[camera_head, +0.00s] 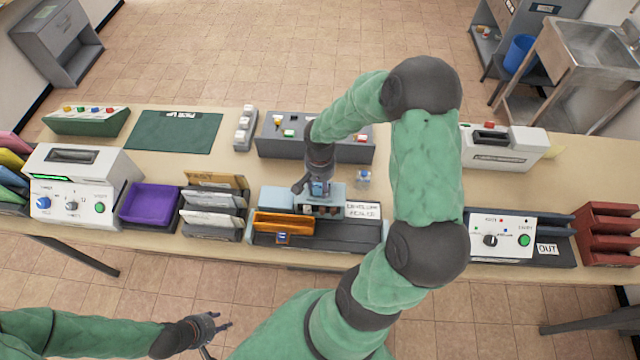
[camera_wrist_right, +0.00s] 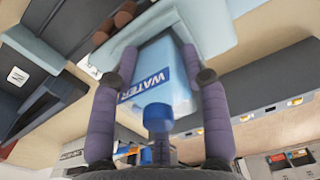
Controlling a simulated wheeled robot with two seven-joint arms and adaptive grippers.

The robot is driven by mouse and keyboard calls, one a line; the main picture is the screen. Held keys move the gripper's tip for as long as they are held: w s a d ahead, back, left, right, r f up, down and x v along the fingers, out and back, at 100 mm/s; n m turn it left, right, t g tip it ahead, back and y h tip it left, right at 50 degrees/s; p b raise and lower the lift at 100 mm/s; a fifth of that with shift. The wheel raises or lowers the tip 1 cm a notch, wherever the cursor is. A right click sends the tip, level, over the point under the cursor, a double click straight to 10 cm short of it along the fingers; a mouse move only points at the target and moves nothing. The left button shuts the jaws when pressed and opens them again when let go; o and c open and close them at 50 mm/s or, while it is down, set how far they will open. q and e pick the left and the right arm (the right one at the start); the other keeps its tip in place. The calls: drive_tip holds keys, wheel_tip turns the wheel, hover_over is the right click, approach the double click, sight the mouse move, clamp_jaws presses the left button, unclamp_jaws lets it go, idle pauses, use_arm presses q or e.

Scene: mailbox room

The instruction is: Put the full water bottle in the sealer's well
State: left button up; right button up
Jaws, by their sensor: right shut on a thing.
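My right gripper (camera_head: 319,189) is shut on a water bottle (camera_head: 320,187), just over the light blue top of the envelope sealer (camera_head: 272,195). In the right wrist view the pale blue water bottle (camera_wrist_right: 168,68) sits between the two fingers of my right gripper (camera_wrist_right: 160,85), its WATER label and blue cap towards the camera. The sealer's light blue body (camera_wrist_right: 213,28) is close behind it. I cannot tell whether the bottle touches the sealer, and its well is largely hidden. A second, clear small bottle (camera_head: 363,179) stands right of the gripper. My left gripper (camera_head: 212,332) is open and empty, off the table's front edge.
A grey console (camera_head: 275,148) stands behind the sealer. Left are a file rack (camera_head: 212,215), a purple tray (camera_head: 150,204) and a white machine (camera_head: 80,195); right is a white control box (camera_head: 502,237). My right arm hides part of the table.

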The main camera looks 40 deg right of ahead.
drive_tip(key=o, duration=1.3)
drive_tip(key=shift+r, duration=0.1)
drive_tip(key=shift+r+p, duration=2.25)
drive_tip(key=shift+r, duration=1.2)
drive_tip(key=shift+s+f, duration=0.1)
